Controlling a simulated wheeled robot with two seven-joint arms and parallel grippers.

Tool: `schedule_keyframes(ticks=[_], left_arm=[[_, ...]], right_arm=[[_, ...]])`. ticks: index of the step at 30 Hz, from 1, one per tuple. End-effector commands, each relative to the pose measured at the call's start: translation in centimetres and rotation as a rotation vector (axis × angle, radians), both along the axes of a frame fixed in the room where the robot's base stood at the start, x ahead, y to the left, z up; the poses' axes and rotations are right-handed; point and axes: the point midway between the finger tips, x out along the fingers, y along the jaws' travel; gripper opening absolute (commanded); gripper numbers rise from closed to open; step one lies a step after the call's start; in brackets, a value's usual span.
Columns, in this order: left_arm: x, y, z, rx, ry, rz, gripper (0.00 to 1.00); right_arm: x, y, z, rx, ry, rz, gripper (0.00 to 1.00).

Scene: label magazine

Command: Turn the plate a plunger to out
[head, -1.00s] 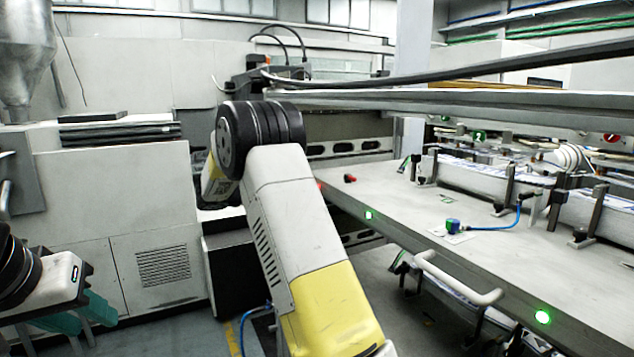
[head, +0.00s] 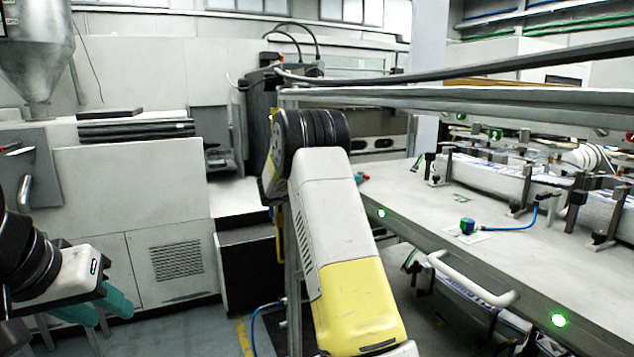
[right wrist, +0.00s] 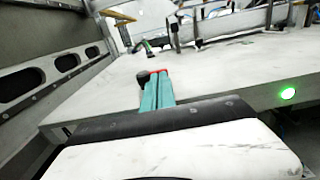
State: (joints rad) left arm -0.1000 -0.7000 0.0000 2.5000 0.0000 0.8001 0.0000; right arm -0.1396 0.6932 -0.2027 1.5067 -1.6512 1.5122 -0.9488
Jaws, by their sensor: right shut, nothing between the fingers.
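A small red and black knob (right wrist: 143,77), which looks like the plunger, stands on the grey plate (right wrist: 222,80) near its far left corner in the right wrist view. My right gripper (right wrist: 159,76) is shut and empty, its teal fingers right beside the knob and partly covering it. I cannot tell whether they touch it. In the head view my right gripper (head: 361,178) shows only as a bit of teal behind my forearm, with the knob mostly hidden there. My left gripper (head: 98,304) is open and empty at the lower left, far from the plate (head: 420,205).
A blue-green fitting (head: 467,226) with a blue hose lies on the plate. Clamp posts (head: 520,195) and a long bar stand behind it. A white handle (head: 470,285) and a green light (head: 559,320) are on the front edge. A rail (head: 400,97) runs above.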

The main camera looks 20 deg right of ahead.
Motion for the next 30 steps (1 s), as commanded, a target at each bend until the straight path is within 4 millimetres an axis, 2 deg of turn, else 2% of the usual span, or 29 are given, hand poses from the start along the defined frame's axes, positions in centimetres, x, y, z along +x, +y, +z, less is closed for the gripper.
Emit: schedule_keyframes(ticks=[5, 30], left_arm=[[0.00, 0.00, 0.00, 0.000, 0.000, 0.000, 0.36], [0.00, 0.00, 0.00, 0.000, 0.000, 0.000, 0.36]], right_arm=[[0.09, -0.79, 0.01, 0.000, 0.000, 0.001, 0.00], [-0.24, -1.02, 0.05, 0.001, -0.001, 0.082, 0.00]])
